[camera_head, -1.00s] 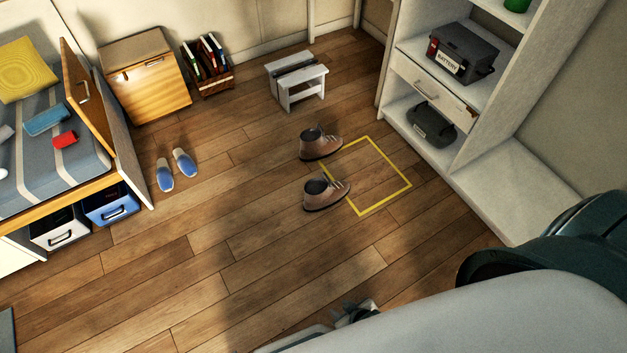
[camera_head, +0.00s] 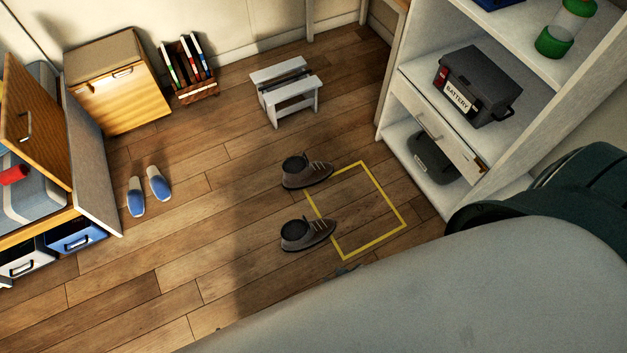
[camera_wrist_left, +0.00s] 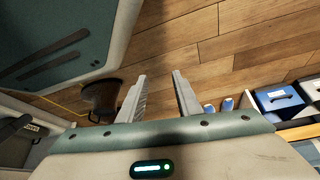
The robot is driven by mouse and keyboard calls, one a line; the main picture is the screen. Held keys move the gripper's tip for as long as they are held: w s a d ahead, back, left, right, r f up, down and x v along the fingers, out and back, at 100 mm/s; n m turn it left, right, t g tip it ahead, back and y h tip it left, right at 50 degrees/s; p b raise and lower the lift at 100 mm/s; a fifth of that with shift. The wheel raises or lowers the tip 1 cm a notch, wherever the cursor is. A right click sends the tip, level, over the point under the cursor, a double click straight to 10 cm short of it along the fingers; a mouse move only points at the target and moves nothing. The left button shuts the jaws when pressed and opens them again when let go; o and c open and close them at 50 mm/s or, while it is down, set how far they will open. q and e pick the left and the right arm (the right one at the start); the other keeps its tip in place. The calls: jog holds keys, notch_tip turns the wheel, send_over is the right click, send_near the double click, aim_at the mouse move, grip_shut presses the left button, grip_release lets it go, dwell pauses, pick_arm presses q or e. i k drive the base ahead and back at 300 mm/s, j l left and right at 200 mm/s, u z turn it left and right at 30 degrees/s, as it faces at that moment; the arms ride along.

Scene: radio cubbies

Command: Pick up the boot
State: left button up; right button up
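Two brown ankle boots stand upright on the wooden floor: the far boot (camera_head: 307,173) and the near boot (camera_head: 309,236). Their toes point right, at the left edge of a yellow square outline (camera_head: 402,222). My right arm covers the lower right of the head view.
A white shelf unit (camera_head: 443,205) with a battery box (camera_head: 478,88) stands at the right. A small white stool (camera_head: 287,92), a book crate (camera_head: 190,72) and a wooden cabinet (camera_head: 120,98) stand at the back. Blue slippers (camera_head: 148,191) lie at the left. The floor between is clear.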

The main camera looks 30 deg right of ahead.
aim_at(297, 234)
jog(key=i+l, duration=0.1)
jog(key=l, duration=0.5)
jog(key=i+l, duration=0.15)
jog(key=l, duration=0.4)
jog(key=i+l+u, duration=0.1)
jog(key=l, duration=0.5)
